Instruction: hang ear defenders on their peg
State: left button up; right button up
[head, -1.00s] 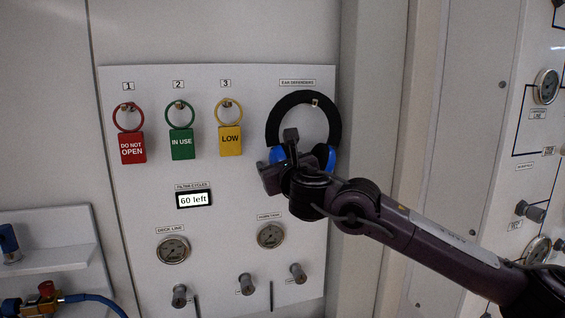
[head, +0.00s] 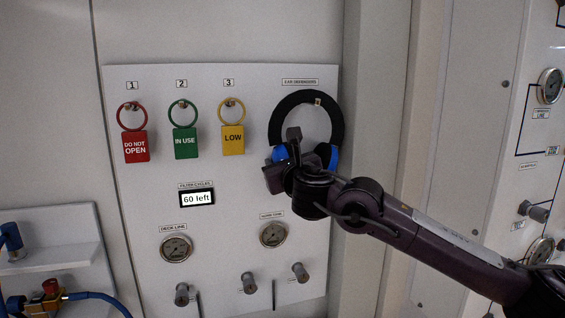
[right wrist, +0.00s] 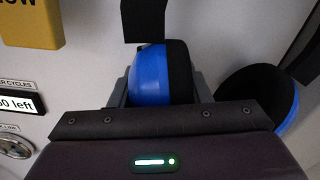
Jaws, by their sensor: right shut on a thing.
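The ear defenders, with a black headband (head: 306,99) and blue cups, are upright against the white panel under the "EAR DEFENDERS" label. A small pale peg end (head: 318,102) shows at the top of the headband; I cannot tell whether the band rests on it. My right gripper (head: 283,165) is shut on the left blue cup, which shows between the fingers in the right wrist view (right wrist: 150,75). The other cup (right wrist: 262,95) hangs free to the right there. My left gripper is not in view.
Red (head: 135,147), green (head: 185,143) and yellow (head: 233,139) tags hang on pegs to the left. Below are a "60 left" display (head: 197,199), two gauges and several knobs. A shelf with a blue hose (head: 95,296) is at lower left.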

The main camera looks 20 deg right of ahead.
jog(key=o, duration=1.2)
jog(key=shift+o, duration=0.2)
